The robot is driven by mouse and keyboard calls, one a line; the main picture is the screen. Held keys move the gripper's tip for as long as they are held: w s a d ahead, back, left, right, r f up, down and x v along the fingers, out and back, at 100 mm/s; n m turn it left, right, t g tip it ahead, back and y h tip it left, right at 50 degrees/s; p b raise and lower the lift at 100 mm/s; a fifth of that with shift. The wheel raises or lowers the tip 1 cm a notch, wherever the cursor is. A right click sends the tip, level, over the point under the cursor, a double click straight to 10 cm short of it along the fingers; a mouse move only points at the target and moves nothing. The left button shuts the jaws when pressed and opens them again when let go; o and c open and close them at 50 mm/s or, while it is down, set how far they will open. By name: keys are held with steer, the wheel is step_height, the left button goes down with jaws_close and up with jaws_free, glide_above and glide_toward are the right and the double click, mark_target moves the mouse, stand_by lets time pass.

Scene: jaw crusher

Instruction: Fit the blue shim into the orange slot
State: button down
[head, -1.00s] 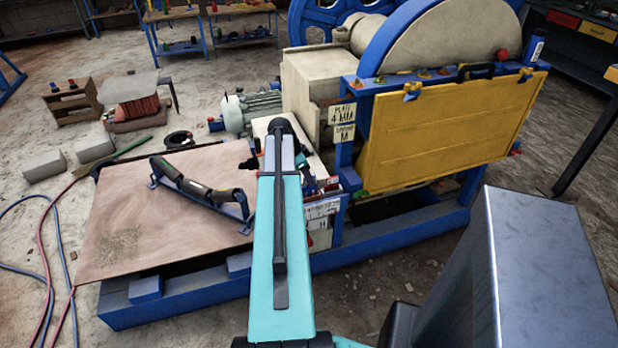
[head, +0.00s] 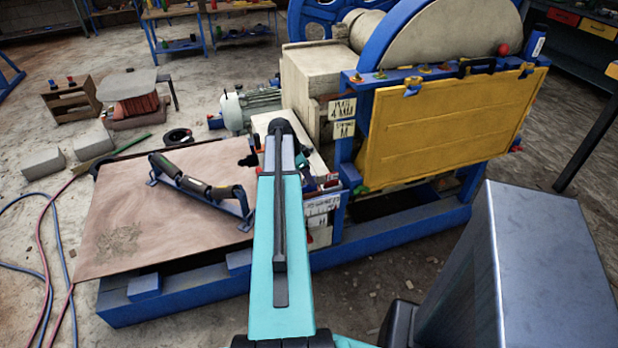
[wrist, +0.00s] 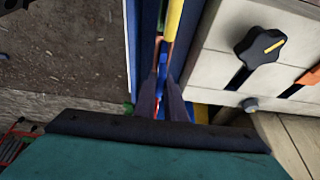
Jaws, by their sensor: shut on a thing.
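In the wrist view, my gripper (wrist: 164,80) points into a narrow gap between a blue upright and a pale panel. Its two dark fingers are shut on a thin blue piece, the blue shim (wrist: 162,72), of which only a small part shows between them. A small orange patch (wrist: 168,47), probably the orange slot, lies just beyond the fingertips, below a yellow bar. I cannot tell whether the shim touches it or is inside it. In the head view, my arm hides the gripper, shim and slot.
The pale panel carries a black knob (wrist: 263,45) beside the fingers. In the head view, the crusher's yellow guard (head: 450,125) stands to the right.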

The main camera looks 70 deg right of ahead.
steer(key=shift+f, duration=0.4)
steer(key=c, duration=1.7)
jaws_free()
steer(key=shift+c, duration=0.2)
steer(key=shift+r, duration=0.1)
steer(key=b+v, duration=0.2)
steer(key=v, duration=1.1)
steer(key=shift+r, duration=0.3)
steer(key=shift+a, duration=0.1)
